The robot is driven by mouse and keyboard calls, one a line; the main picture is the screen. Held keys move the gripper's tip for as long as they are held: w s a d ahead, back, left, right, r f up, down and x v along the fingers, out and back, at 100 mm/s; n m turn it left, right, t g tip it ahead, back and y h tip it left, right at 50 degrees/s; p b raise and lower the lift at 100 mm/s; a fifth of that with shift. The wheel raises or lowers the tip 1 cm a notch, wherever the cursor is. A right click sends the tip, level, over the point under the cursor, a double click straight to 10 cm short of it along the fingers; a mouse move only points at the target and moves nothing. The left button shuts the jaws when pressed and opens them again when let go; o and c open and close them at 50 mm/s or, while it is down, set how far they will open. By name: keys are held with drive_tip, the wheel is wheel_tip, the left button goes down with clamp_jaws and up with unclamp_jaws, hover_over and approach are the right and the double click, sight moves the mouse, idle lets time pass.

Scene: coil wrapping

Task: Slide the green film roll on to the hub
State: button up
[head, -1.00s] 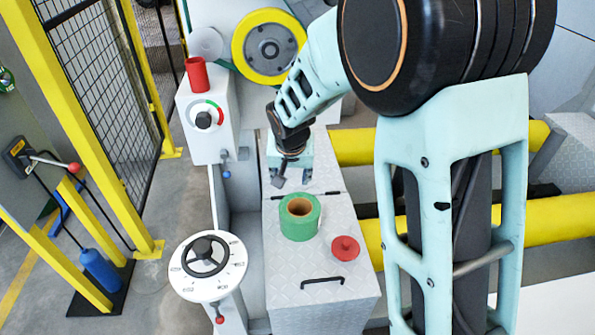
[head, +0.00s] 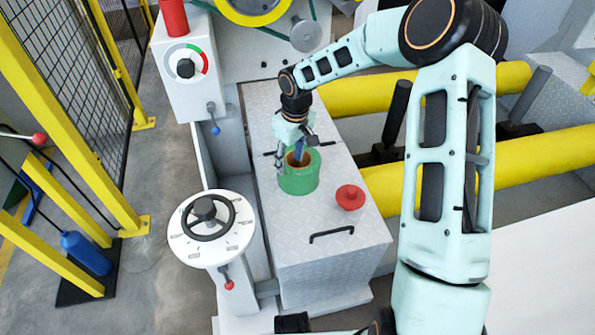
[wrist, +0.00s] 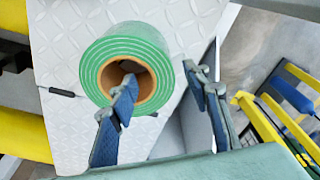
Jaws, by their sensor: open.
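The green film roll (head: 299,184) stands upright on the grey tread-plate cabinet top, its brown core facing up. In the wrist view the roll (wrist: 91,72) shows as green rings around the core. My gripper (head: 296,152) is open right above the roll, pointing down. In the wrist view, one finger of my gripper (wrist: 160,76) overlaps the core opening, and the other is beyond the roll's right side. I cannot tell whether the finger is inside the core. A round grey part (head: 306,35) beside the yellow ring (head: 252,8) may be the hub.
A red knobbed disc (head: 350,197) lies right of the roll, near a black handle (head: 332,234). A white handwheel stand (head: 208,228) and a control box (head: 187,75) are to the left. Yellow rollers (head: 540,160) run behind my arm.

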sight(287, 176)
drive_tip(key=f+b, duration=0.1)
drive_tip(key=f, duration=0.2)
drive_tip(key=f+b, duration=0.1)
drive_tip(key=f, duration=0.1)
drive_tip(key=a+f+b, duration=0.1)
drive_tip(key=f, duration=0.2)
drive_tip(key=shift+w+f, duration=0.3)
drive_tip(key=shift+w, duration=0.1)
drive_tip(key=shift+c, duration=0.3)
clamp_jaws()
drive_tip(key=shift+w+r, duration=0.15)
